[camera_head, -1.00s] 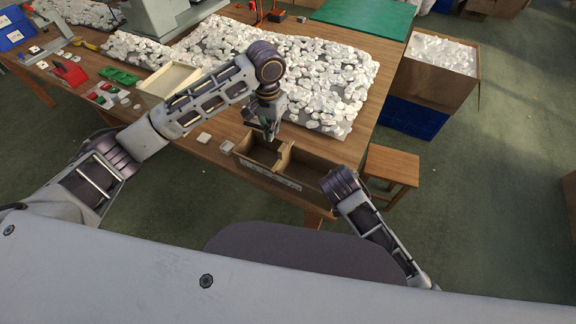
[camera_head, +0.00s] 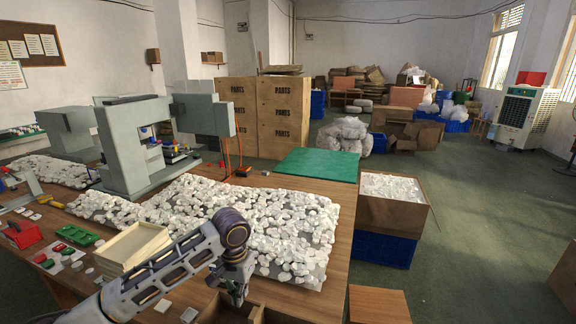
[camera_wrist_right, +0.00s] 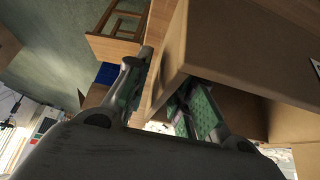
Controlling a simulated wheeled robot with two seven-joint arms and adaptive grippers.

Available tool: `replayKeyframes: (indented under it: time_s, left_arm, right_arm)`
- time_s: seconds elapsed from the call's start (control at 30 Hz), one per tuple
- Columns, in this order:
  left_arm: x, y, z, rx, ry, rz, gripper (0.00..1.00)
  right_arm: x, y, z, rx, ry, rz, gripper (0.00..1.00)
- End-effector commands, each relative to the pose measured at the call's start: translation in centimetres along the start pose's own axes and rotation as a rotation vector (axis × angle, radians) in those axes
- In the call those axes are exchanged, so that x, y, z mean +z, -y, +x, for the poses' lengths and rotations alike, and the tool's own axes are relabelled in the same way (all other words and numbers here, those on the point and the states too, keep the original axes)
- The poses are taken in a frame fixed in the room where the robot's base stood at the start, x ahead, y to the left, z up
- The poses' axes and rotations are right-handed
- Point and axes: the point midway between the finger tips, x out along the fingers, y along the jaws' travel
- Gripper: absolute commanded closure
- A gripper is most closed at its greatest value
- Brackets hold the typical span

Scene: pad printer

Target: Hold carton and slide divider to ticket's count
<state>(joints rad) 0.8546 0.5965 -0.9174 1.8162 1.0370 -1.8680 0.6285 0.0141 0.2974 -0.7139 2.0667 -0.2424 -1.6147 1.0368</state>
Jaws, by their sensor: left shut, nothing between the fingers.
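The brown carton (camera_head: 216,311) is at the table's front edge in the head view, cut off by the bottom of the frame. A light divider edge (camera_head: 258,312) shows in it. My left gripper (camera_head: 238,297) points down at the carton, shut and empty; its tips are partly hidden. In the right wrist view the carton's wall (camera_wrist_right: 235,45) looms large. My right gripper (camera_wrist_right: 163,82) has its green-padded fingers apart near this wall, one partly hidden behind it. I cannot tell whether they touch it. I cannot make out a ticket.
White pieces (camera_head: 290,225) cover much of the table. A cream tray (camera_head: 130,247) stands left of my left arm. A wooden stool (camera_head: 378,304) and a box of white pieces (camera_head: 392,190) stand to the right. The pad printer (camera_head: 135,140) is at the back left.

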Motion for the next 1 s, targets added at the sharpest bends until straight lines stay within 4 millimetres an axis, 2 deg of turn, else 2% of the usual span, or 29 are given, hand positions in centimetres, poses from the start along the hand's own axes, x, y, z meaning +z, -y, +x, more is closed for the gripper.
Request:
replayKeyframes:
  time_s: [0.37,0.57,0.77,1.0]
  left_arm:
    - [0.0,0.0,0.0,0.0,0.0,0.0,1.0]
    - [0.0,0.0,0.0,0.0,0.0,0.0,1.0]
    - [0.0,0.0,-0.1,0.0,0.0,0.0,1.0]
    - [0.0,0.0,-0.1,0.0,0.0,0.0,1.0]
  right_arm:
    - [-0.3,0.1,-0.3,-0.004,-0.006,0.003,0.68]
    - [-0.3,0.2,-1.1,-0.005,-0.008,0.003,0.68]
    - [-0.3,0.1,-3.2,-0.006,-0.006,0.004,0.68]
    - [-0.2,0.1,-6.8,-0.006,-0.006,0.004,0.68]
